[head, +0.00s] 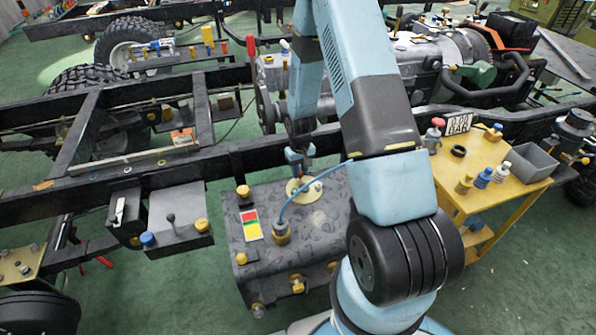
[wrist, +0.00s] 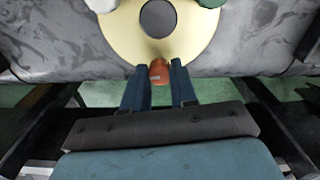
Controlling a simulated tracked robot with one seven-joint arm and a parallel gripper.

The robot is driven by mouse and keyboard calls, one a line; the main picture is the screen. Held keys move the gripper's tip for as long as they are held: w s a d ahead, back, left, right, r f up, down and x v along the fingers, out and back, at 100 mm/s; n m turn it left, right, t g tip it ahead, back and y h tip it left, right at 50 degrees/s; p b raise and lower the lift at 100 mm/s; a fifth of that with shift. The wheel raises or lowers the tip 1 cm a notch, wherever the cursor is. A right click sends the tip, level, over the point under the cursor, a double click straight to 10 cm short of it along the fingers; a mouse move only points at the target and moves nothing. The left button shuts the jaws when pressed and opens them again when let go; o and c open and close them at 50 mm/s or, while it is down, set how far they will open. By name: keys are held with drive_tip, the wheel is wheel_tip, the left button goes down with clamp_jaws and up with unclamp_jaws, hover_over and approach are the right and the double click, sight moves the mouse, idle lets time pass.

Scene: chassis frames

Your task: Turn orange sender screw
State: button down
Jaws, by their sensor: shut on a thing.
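The orange sender screw (wrist: 159,72) sits at the near edge of a round cream sender plate (wrist: 190,45) with a dark disc in its middle. My gripper (wrist: 158,78) has its two blue fingers shut on the orange screw, one on each side. In the head view my gripper (head: 299,163) is over the far edge of the dark tank, at the cream plate (head: 304,190). A white piece (wrist: 105,4) and a green piece (wrist: 210,3) show at the plate's far edge.
The black chassis rail (head: 90,188) runs just behind. A yellow cart (head: 485,200) with small parts stands at right.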

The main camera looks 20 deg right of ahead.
sight(300, 172)
drive_tip(key=shift+w+r, duration=0.1)
drive_tip(key=shift+w, duration=0.1)
drive_tip(key=c, duration=1.2)
unclamp_jaws()
drive_tip(key=o, duration=0.3)
drive_tip(key=shift+s, duration=0.1)
wheel_tip(300, 172, up, 14)
drive_tip(key=shift+f, duration=0.2)
